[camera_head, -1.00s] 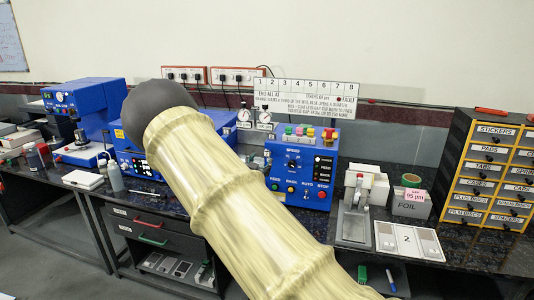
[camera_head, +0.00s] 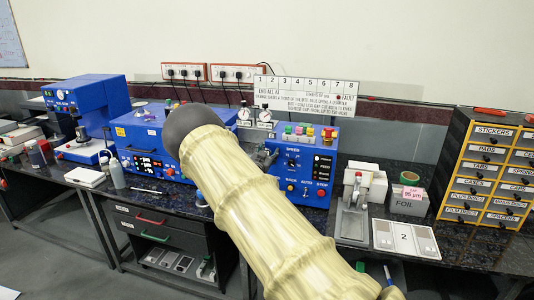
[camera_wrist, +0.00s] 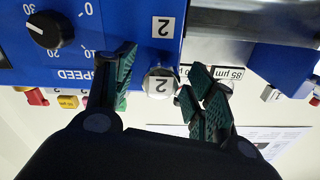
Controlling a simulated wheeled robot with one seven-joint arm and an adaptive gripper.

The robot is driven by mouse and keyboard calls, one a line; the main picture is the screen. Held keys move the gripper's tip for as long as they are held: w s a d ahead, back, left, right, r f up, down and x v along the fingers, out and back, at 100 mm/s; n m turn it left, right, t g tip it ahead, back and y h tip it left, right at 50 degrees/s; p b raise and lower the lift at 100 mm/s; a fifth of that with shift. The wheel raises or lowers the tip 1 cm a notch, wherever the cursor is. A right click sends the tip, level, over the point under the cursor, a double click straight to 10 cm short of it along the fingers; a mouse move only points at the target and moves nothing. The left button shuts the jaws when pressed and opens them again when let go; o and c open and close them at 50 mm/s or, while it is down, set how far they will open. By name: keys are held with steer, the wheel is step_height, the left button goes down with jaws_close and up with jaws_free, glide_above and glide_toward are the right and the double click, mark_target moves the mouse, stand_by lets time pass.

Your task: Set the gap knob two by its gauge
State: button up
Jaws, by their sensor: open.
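In the upside-down wrist view, the round pale knob marked 2 (camera_wrist: 160,84) lies between the spread fingers of my gripper (camera_wrist: 161,66). A white label 2 (camera_wrist: 163,27) is on the blue panel beside it. The fingers flank the knob; I cannot tell whether either touches it.
The blue machine (camera_head: 320,160) has a speed dial, which shows in the wrist view (camera_wrist: 45,30), and several coloured buttons. A small tag (camera_wrist: 229,73) seems to read 85 µm. A foil box (camera_head: 408,205), a metal press (camera_head: 353,220) and a yellow-black drawer cabinet (camera_head: 480,170) stand to the right.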

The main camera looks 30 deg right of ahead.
steer(key=c, duration=1)
steer(key=shift+c, duration=0.2)
steer(key=shift+f+b, duration=0.1)
steer(key=shift+b, duration=0.3)
steer(key=shift+f+m+b, duration=0.1)
steer(key=shift+m+b, duration=0.5)
steer(key=shift+b, duration=0.2)
steer(key=m+b, duration=0.2)
steer(key=b, duration=0.1)
steer(key=shift+f, duration=0.1)
steer(key=m+b, duration=0.1)
steer(key=b, duration=0.1)
steer(key=m+b, duration=0.1)
steer(key=shift+r+m+b, duration=0.2)
steer(key=shift+m+b, duration=0.1)
steer(key=shift+b, duration=0.05)
